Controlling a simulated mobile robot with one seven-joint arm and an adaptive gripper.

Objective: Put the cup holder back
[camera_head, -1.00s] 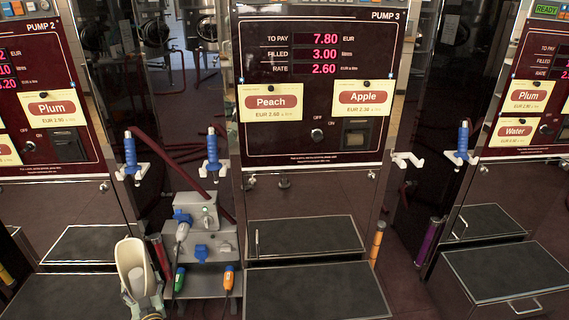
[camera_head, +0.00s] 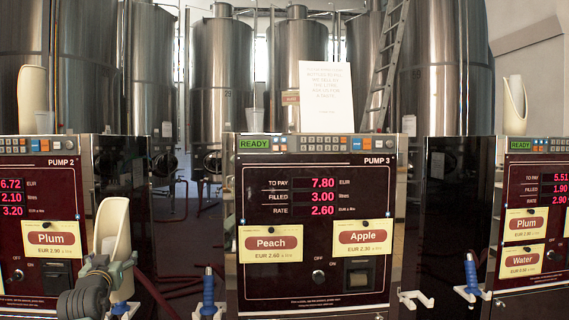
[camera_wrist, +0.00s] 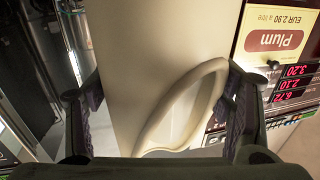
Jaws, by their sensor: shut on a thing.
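The cup holder (camera_head: 109,232) is a tall cream tube with a slanted oval opening. It is upright in front of the right side of Pump 2 in the head view. My gripper (camera_head: 112,273) is shut around its lower part. In the wrist view the cup holder (camera_wrist: 168,70) fills the middle, with a finger of my gripper (camera_wrist: 165,110) against each side. Similar cream holders stand on top of Pump 2 (camera_head: 33,100) and on the right pump (camera_head: 515,105). The top of Pump 3 (camera_head: 313,145) bears a white paper sign (camera_head: 327,97) and no cream holder.
Blue nozzles hang in white hooks beside the pumps, such as one nozzle (camera_head: 208,290) left of Pump 3. An empty white hook (camera_head: 415,298) is at its right. Steel tanks (camera_head: 222,80) and a ladder (camera_head: 388,60) stand behind.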

